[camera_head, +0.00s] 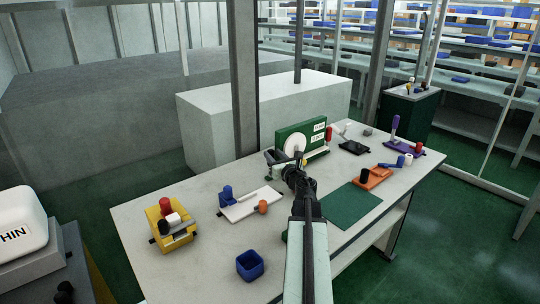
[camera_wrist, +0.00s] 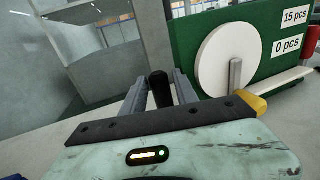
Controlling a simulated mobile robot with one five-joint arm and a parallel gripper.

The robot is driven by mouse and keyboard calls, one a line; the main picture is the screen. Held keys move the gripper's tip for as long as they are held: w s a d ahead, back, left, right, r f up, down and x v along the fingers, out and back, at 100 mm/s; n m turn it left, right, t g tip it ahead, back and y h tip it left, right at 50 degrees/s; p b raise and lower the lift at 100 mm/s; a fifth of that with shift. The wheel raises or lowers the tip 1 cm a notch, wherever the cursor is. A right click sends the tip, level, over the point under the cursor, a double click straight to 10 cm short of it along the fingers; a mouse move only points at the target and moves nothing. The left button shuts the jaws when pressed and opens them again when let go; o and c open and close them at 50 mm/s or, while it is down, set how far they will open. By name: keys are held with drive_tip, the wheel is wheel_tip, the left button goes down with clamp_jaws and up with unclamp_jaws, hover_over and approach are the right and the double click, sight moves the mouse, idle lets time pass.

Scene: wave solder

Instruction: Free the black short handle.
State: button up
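A short black upright handle (camera_wrist: 160,88) stands between the two fingers of my gripper (camera_wrist: 161,72) in the wrist view. The fingers lie either side of it and look apart, with slight gaps; contact is not clear. In the head view my gripper (camera_head: 298,160) is at the table's far side, in front of the green board (camera_head: 317,135) with a white disc (camera_head: 295,143). My arm and gripper hide the handle's base there. Other black cylinders show on the orange fixture (camera_head: 380,178) and on the yellow fixture (camera_head: 157,238).
The white table (camera_head: 140,215) also bears a white plate with a blue part (camera_head: 227,192), an open blue bin (camera_head: 250,265), a dark green mat (camera_head: 350,206) and a purple fixture (camera_head: 397,142). Signs on the board read 15 pcs and 0 pcs. The front left table is fairly clear.

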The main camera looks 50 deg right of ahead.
drive_tip(key=shift+w+a, duration=0.1)
clamp_jaws()
idle(1.2)
